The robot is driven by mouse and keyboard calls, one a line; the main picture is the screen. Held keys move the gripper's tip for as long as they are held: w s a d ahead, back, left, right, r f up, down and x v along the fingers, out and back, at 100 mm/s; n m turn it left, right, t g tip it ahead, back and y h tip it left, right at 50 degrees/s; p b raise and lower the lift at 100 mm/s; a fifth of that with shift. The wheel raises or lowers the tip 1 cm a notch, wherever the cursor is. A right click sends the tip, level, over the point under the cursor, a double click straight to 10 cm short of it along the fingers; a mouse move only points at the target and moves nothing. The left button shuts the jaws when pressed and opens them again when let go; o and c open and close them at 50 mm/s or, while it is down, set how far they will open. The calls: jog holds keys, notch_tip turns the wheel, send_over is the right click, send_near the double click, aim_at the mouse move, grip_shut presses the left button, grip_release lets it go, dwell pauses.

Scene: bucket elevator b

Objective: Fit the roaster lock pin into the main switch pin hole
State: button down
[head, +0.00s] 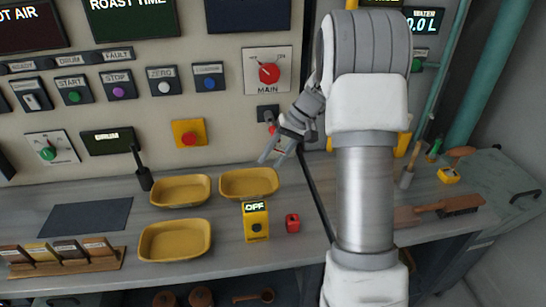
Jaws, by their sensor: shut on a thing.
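The main switch (268,71) is a pale square plate with a red rotary knob, marked MAIN, on the upright panel. I cannot make out its pin hole at this size. My gripper (269,158) is below the switch, in front of the panel, with its fingers pointing down and left. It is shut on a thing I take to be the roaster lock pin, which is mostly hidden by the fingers. A small red part (271,129) shows beside the fingers, below a dark box (268,113). I cannot tell whether it belongs to the pin.
Yellow trays (174,241) stand on the grey counter. A yellow OFF box (256,222) and a small red block (292,223) stand below my gripper. A yellow plate with a red button (188,133) is left on the panel. Brushes (460,204) lie right.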

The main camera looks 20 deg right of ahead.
jog(key=shift+w+d+p, duration=0.25)
jog(key=shift+w+p, duration=0.25)
jog(key=shift+w, duration=0.65)
jog(key=shift+w+d+p, duration=0.2)
jog(key=shift+w+p, duration=0.3)
jog(key=shift+w, duration=0.6)
jog(key=shift+c, duration=1.7)
grip_release()
jog(key=v, duration=1.7)
jog(key=shift+d+p, duration=0.2)
jog(key=shift+p, duration=0.15)
jog(key=shift+r, duration=0.1)
